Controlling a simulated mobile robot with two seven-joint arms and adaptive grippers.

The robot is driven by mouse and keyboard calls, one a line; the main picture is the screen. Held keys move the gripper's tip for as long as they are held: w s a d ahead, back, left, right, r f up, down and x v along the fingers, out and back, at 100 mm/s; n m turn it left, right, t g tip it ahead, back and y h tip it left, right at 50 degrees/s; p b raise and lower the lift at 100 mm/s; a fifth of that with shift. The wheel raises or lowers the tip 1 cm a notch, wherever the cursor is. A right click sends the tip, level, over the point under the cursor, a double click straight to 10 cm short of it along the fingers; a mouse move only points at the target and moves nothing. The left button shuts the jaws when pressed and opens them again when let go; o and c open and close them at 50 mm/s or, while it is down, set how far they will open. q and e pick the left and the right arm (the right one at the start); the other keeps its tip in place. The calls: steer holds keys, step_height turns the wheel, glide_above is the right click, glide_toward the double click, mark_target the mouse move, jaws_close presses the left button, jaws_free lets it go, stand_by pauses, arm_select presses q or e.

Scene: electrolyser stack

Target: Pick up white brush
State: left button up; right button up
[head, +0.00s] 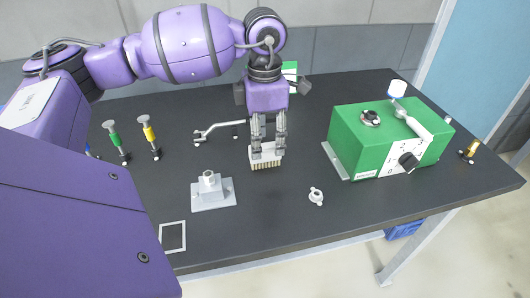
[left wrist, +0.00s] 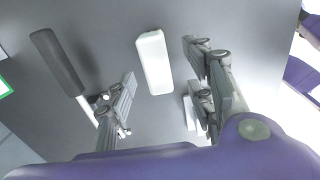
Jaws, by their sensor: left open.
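The white brush (head: 265,156) lies on the dark table near its middle, with a white block back and tan bristles toward the front. In the left wrist view its white back (left wrist: 154,62) lies between the two fingers, apart from both. My left gripper (head: 267,152) points down right over the brush and is open, one finger toward each end. It also shows open in the left wrist view (left wrist: 165,95). The right gripper does not show in either view.
A green box (head: 350,140) with a dial and lever stands right. A grey bracket (head: 212,192), a small white ring part (head: 316,196) and a white square outline (head: 172,236) are in front. A dark-handled tool (left wrist: 57,62) lies left of the brush. Green (head: 115,140) and yellow (head: 149,135) plungers stand left.

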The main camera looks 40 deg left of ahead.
mark_target(265, 146)
arm_select(q)
steer(key=f, duration=0.5)
steer(key=shift+w+a+p, duration=0.1)
steer(key=shift+w+p, duration=0.1)
steer(key=shift+p, duration=0.1)
jaws_close()
steer(key=shift+r, duration=0.15)
steer(key=shift+w+r, duration=0.1)
steer(key=shift+r, duration=0.4)
steer(key=s+d+r+b, duration=0.1)
steer(key=s+d+r, duration=0.8)
steer(key=s+r, duration=0.1)
steer(key=shift+s+d+r, duration=0.15)
steer(key=shift+s+r, duration=0.2)
steer(key=shift+r, duration=0.55)
